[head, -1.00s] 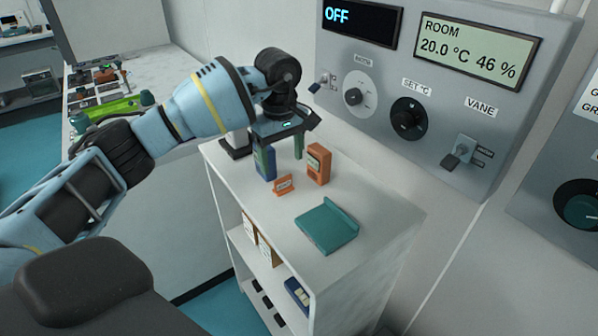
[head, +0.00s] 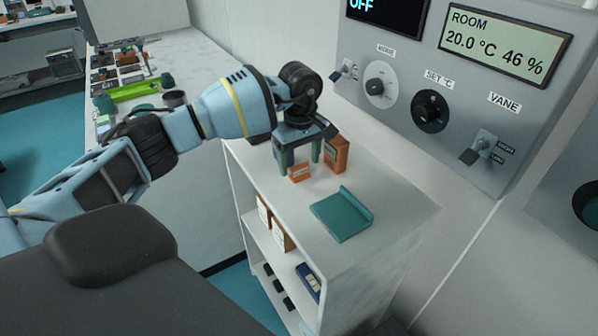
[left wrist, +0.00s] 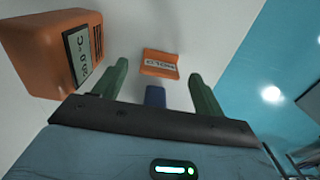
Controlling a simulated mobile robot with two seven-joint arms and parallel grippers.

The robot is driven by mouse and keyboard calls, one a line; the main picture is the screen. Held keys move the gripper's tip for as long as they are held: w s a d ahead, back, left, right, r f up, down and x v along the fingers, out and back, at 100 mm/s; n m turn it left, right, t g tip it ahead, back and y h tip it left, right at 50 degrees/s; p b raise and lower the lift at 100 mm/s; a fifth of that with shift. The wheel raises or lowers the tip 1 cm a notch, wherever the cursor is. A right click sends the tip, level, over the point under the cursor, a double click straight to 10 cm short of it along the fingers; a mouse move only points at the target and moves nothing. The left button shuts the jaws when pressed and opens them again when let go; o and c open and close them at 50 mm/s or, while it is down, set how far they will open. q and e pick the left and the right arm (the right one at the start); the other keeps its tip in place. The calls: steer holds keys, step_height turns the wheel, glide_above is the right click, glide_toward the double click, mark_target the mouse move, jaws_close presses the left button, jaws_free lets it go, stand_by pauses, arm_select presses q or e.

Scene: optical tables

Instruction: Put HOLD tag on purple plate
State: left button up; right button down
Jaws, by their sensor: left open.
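The HOLD tag (head: 300,172) is a small orange piece with a pale label, on the white cabinet top. In the left wrist view the tag (left wrist: 160,64) lies just beyond and between the fingertips, its lettering upside down. My left gripper (head: 300,164) is open with green fingers pointing down at the tag; the gripper (left wrist: 158,74) holds nothing. I cannot tell if the fingers touch the tag. I see no purple plate in either view. My right gripper is not in view.
An orange meter box (head: 337,153) stands close beside the gripper; it also shows in the left wrist view (left wrist: 40,50). A blue object (left wrist: 155,97) is partly hidden by the gripper. A teal angled holder (head: 342,214) lies nearer the front. A control panel (head: 440,110) rises behind.

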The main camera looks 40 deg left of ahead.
arm_select(q)
steer(key=shift+f, duration=0.95)
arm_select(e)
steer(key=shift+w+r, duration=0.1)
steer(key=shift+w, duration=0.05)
arm_select(q)
steer(key=c, duration=1.1)
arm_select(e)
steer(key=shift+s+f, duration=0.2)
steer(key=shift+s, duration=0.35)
